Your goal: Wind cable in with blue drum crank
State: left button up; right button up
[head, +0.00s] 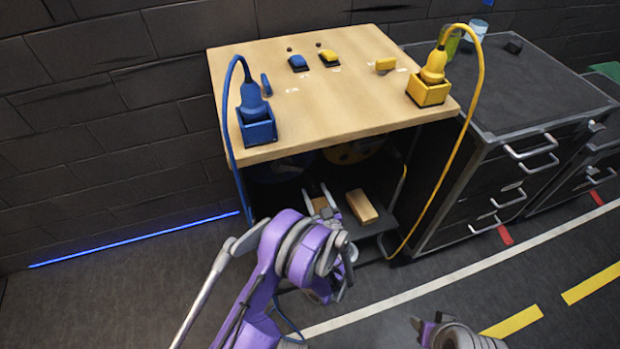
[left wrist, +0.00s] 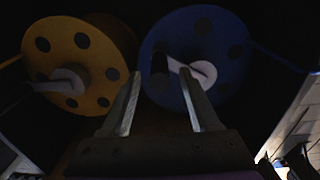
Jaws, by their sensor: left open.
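The blue drum (left wrist: 222,38) is on the right in the left wrist view, with a pale crank arm (left wrist: 178,66) from its hub and a dark crank grip (left wrist: 159,70). In the head view this gripper (head: 314,188) reaches into the cabinet. The blue cable (head: 226,120) runs from a blue plug (head: 251,95) in a blue holder (head: 257,131) down the cabinet's left side.
A yellow drum (left wrist: 80,60) with its own crank is left of the blue one. A wooden block (head: 361,206) lies low inside the cabinet. The yellow cable (head: 480,75) hangs at the right. A dark drawer unit (head: 490,180) adjoins. Part of my right arm shows at the bottom.

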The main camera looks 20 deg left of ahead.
aim_at(310, 179)
pick_arm(q)
jog(key=x, duration=0.6)
grip_shut()
dwell(1.3)
